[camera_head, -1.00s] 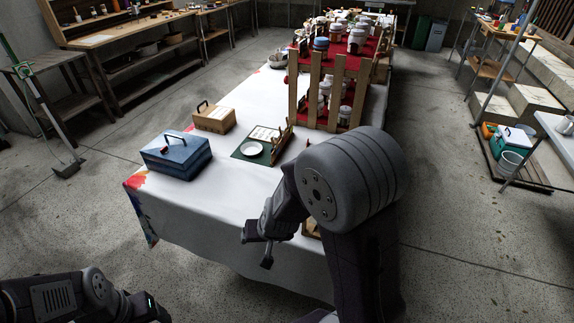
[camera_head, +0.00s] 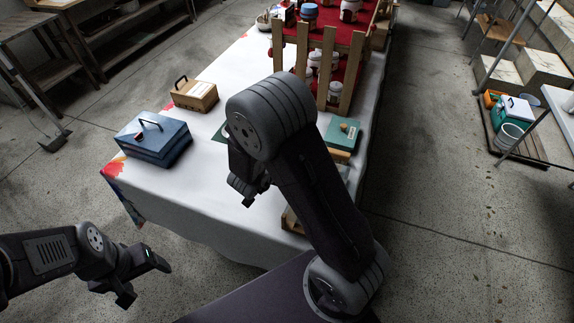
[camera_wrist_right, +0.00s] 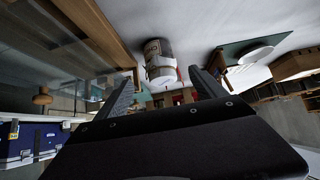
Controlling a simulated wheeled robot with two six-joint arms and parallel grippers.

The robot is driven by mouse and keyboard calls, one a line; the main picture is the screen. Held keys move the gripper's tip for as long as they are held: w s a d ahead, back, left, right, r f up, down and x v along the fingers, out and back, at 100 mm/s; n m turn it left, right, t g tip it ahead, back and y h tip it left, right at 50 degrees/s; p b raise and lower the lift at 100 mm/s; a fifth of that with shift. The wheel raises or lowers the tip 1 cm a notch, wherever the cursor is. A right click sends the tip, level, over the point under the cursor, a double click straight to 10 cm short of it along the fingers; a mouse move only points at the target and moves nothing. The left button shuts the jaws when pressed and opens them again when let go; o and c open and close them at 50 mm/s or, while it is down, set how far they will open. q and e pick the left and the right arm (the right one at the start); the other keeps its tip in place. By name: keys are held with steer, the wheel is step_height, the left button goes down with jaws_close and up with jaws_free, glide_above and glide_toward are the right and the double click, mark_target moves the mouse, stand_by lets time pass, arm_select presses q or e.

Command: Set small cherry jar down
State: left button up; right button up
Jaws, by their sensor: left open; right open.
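A small jar (camera_wrist_right: 158,58) with a pale label shows in the right wrist view, which is upside down. It stands on the white tablecloth (camera_wrist_right: 205,30). My right gripper (camera_wrist_right: 163,85) is open, and the jar appears between and beyond its fingers, with nothing visibly gripped. In the head view my right gripper (camera_head: 243,193) is over the near part of the table, and my arm hides the jar there. My left gripper (camera_head: 143,280) is open and empty, off the table's near left side.
A blue box (camera_head: 153,137) and a wooden box (camera_head: 195,95) stand on the table's left. A teal box (camera_head: 342,133) is right of my arm. A wooden rack (camera_head: 329,62) with jars stands farther back. The cloth's near left part is clear.

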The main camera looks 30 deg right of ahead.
steer(key=b+x, duration=0.1)
steer(key=x, duration=0.3)
steer(key=shift+w+d+f, duration=0.15)
steer(key=shift+d+f, duration=0.05)
steer(key=shift+f, duration=0.05)
steer(key=b+x, duration=0.2)
steer(key=x, duration=0.2)
steer(key=shift+f, duration=0.15)
steer(key=shift+w+d+f, duration=0.15)
steer(key=shift+w+d, duration=0.05)
steer(key=shift+w, duration=0.05)
steer(key=shift+s, duration=0.1)
steer(key=c, duration=1.7)
